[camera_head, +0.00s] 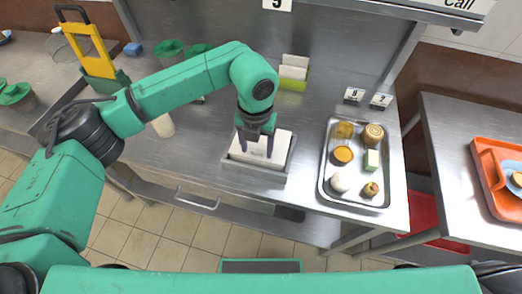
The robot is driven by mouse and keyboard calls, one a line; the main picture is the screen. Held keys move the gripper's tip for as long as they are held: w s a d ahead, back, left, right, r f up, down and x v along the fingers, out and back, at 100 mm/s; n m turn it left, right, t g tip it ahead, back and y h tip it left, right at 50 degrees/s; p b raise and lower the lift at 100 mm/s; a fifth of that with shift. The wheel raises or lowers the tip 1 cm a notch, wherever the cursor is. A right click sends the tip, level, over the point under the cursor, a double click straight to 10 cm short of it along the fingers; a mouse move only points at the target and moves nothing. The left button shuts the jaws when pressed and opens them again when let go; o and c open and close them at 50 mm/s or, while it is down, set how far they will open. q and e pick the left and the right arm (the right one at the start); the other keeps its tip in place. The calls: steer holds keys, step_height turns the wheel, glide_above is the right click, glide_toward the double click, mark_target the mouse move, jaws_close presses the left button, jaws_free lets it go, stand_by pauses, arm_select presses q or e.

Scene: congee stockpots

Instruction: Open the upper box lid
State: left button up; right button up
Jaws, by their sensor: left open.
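A grey box (258,175) with a white top panel (262,140) stands at the front of the steel counter (320,215), near the middle of the view. I cannot tell whether the white top is a shut lid or something lying inside the rim. My left gripper (256,147) is directly over this top, pointing down, with its fingers apart and nothing visible between them. Whether the fingertips touch the white surface is unclear. The gripper hides part of the top's back edge. My right gripper is out of view.
A metal tray (328,192) of small food items lies right of the box. A green holder with white cards (292,83) stands behind. Green bowls (168,50) and a yellow-framed item (95,52) are at the left. An orange tray (488,190) is on the right table.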

arm_select(q)
steer(key=shift+f, duration=0.4)
steer(key=shift+r+b, duration=0.3)
steer(key=shift+c, duration=0.3)
steer(key=c, duration=0.4)
